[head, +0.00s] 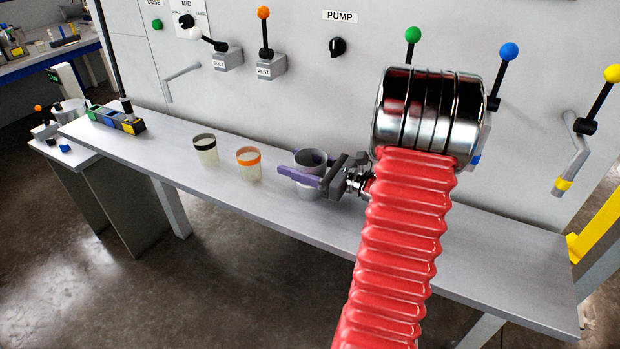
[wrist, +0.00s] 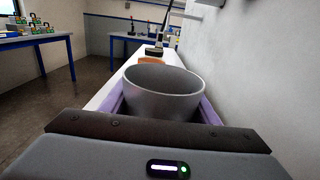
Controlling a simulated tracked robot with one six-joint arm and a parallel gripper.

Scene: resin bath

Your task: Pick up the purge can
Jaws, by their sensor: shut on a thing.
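The purge can is a grey, open-topped cup (head: 307,190) at the middle of the narrow shelf under the machine panel. My gripper (head: 302,178) is shut on it, with purple fingers on either side of its wall. The can looks upright. In the wrist view the can (wrist: 162,92) fills the middle, between the purple fingers (wrist: 163,108). Its front lower part is hidden by the gripper body. I cannot tell whether its base touches the shelf.
A cup with an orange band (head: 248,163) and a cup with a black band (head: 205,150) stand left of the can on the shelf (head: 480,255). A block with coloured sections (head: 117,120) is at the far left end. Levers and the upright panel (head: 300,90) rise behind. The shelf's right part is clear.

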